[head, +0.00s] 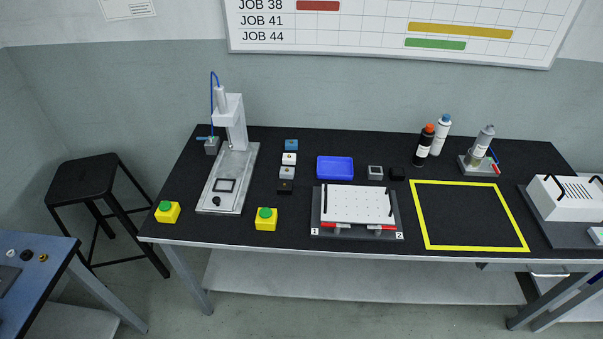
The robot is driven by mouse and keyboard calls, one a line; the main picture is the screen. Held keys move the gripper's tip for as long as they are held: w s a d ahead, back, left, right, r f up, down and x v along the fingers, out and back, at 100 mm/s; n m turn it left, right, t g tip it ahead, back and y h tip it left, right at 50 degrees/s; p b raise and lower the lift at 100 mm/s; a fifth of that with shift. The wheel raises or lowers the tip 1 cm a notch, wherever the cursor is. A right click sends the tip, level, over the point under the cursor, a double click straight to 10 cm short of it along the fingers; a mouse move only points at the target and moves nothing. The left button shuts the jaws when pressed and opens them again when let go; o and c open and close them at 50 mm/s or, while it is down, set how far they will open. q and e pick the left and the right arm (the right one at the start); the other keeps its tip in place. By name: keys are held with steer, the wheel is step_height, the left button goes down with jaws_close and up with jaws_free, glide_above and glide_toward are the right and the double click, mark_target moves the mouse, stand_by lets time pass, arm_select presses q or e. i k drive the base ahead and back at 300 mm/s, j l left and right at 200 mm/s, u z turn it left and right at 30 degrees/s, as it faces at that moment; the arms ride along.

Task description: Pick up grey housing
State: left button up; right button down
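A small grey block (287,173), which looks like the grey housing, stands in a column of small blocks right of the press-like stand. A white block (289,159) and a blue block (291,145) are behind it, and a black block (285,187) is in front. Another small grey piece with a light rim (375,172) stands right of the blue tray, beside a black piece (397,174). Which grey piece is the housing I cannot tell for certain. Neither of my grippers is in view.
On the black table are a gantry stand (230,165), yellow button boxes (167,212) (266,219), a blue tray (336,168), a white perforated fixture (357,204), bottles (424,146) and a white machine (566,198). The yellow-taped area (418,214) is empty. A black stool (82,177) stands left.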

mark_target(284, 175)
steer(key=i+j, duration=0.15)
steer(key=j, duration=0.2)
steer(key=i+j+u, duration=0.1)
steer(key=j, duration=0.3)
steer(key=i+j, duration=0.25)
steer(key=i+j+u, duration=0.1)
steer(key=j, duration=0.35)
steer(key=i, duration=0.1)
